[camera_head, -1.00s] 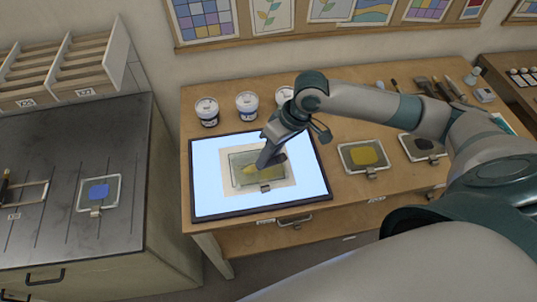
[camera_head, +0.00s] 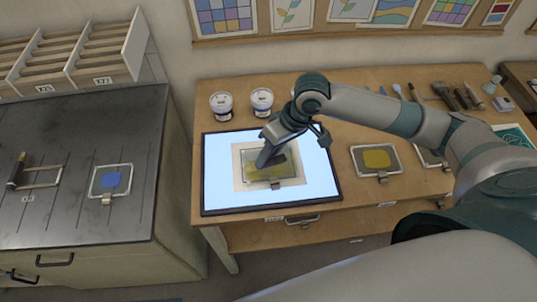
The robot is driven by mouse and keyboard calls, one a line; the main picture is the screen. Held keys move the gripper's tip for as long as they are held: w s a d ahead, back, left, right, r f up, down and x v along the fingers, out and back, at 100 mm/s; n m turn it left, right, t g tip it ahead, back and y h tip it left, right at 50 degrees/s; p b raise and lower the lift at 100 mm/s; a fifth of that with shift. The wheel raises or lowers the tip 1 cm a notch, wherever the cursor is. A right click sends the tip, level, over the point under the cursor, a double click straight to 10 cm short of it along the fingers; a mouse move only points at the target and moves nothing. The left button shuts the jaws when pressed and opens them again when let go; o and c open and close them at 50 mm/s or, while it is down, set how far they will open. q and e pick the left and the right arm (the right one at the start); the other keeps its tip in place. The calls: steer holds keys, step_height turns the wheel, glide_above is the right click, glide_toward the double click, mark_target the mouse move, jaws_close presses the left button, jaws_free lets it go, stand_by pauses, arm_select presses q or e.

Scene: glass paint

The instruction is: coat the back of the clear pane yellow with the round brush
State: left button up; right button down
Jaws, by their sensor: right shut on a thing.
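The clear pane (camera_head: 285,170) lies on a paper sheet on the lit white panel (camera_head: 220,165). Much of its surface shows a yellowish coat. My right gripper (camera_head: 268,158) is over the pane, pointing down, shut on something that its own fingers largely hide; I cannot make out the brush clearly. My left gripper is not in view.
Paint jars (camera_head: 262,101) stand behind the panel. Several brushes and tools (camera_head: 462,97) lie at the back right. A gap separates cabinet and table.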

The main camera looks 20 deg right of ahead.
steer(key=shift+r, duration=0.6)
steer(key=shift+w, duration=0.1)
steer(key=w, duration=0.2)
steer(key=w+d, duration=0.1)
steer(key=w, duration=0.2)
steer(key=shift+w, duration=0.1)
stand_by(0.4)
steer(key=shift+f, duration=0.6)
stand_by(1.0)
steer(key=shift+d, duration=0.25)
steer(key=shift+s+d, duration=0.2)
steer(key=shift+d, duration=0.55)
steer(key=shift+s+d, duration=0.2)
steer(key=shift+d, duration=0.5)
steer(key=shift+d, duration=0.1)
